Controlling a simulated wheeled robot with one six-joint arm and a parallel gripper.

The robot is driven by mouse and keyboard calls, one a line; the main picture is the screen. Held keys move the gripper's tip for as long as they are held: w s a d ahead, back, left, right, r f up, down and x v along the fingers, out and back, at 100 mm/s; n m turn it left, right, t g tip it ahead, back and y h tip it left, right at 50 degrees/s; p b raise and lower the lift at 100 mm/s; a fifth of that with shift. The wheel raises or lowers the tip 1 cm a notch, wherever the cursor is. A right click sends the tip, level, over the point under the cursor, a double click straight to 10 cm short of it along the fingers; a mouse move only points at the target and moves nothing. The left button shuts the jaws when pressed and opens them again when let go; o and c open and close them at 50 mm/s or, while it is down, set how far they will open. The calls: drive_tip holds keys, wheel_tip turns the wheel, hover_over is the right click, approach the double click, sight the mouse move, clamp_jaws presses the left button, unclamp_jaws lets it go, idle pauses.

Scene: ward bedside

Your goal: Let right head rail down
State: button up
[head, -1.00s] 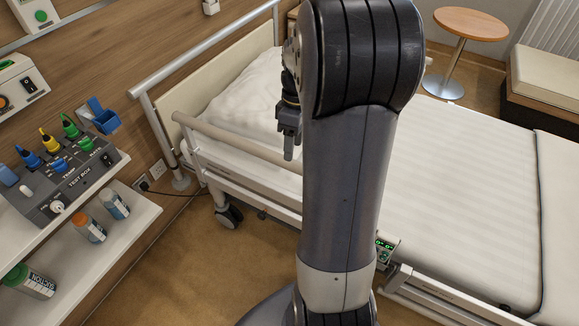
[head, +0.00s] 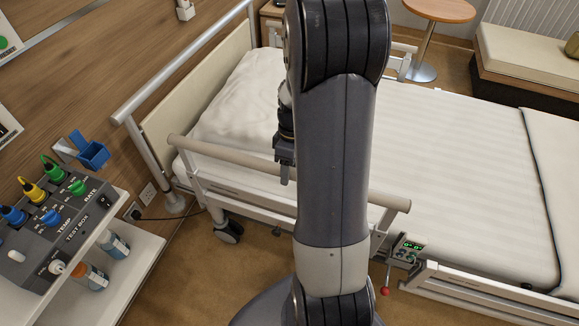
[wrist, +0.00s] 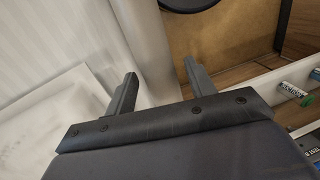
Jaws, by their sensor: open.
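The near head rail (head: 235,154) stands raised along the near side of the bed, a beige top bar on pale posts. A red knob (head: 385,291) hangs below the rail's foot-side end. My gripper (head: 285,176) is open in the head view, pointing down near the middle of the rail, partly behind my arm. In the wrist view my gripper (wrist: 160,88) has its two fingers apart, and a pale bar (wrist: 150,55), apparently the rail, runs between and beyond them. I cannot tell whether they touch it. My arm hides part of the rail.
A small panel with green displays (head: 408,247) sits on the bed side near the red knob. The bed's mattress (head: 440,150) is empty. A shelf (head: 150,246) with a test box (head: 58,219) and bottles stands at the left.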

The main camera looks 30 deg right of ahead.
drive_tip(key=shift+c, duration=0.4)
clamp_jaws()
